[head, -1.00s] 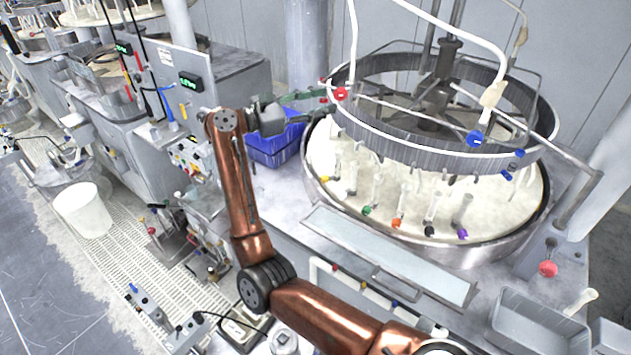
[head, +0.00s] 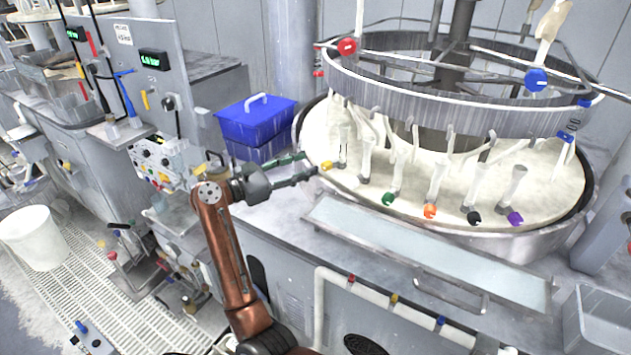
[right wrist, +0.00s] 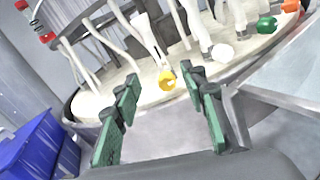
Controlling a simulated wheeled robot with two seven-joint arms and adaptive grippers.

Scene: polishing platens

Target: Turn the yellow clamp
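The yellow clamp (head: 327,165) is a small yellow knob at the lower end of a pale tube, at the left side of the white round platen (head: 465,205). My right gripper (head: 309,167) is just left of the clamp, its fingers pointing at it. In the right wrist view the green-padded fingers (right wrist: 164,84) are spread apart and empty. The yellow clamp also shows there (right wrist: 167,80), between and slightly beyond the fingertips. I cannot tell whether a finger touches it. My left gripper is out of view.
Green (head: 388,199), orange (head: 430,211), black (head: 474,218) and purple (head: 515,218) clamps sit along the platen's front. A blue crate (head: 258,126) stands behind my right gripper. A metal-framed panel (head: 430,255) lies in front of the platen.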

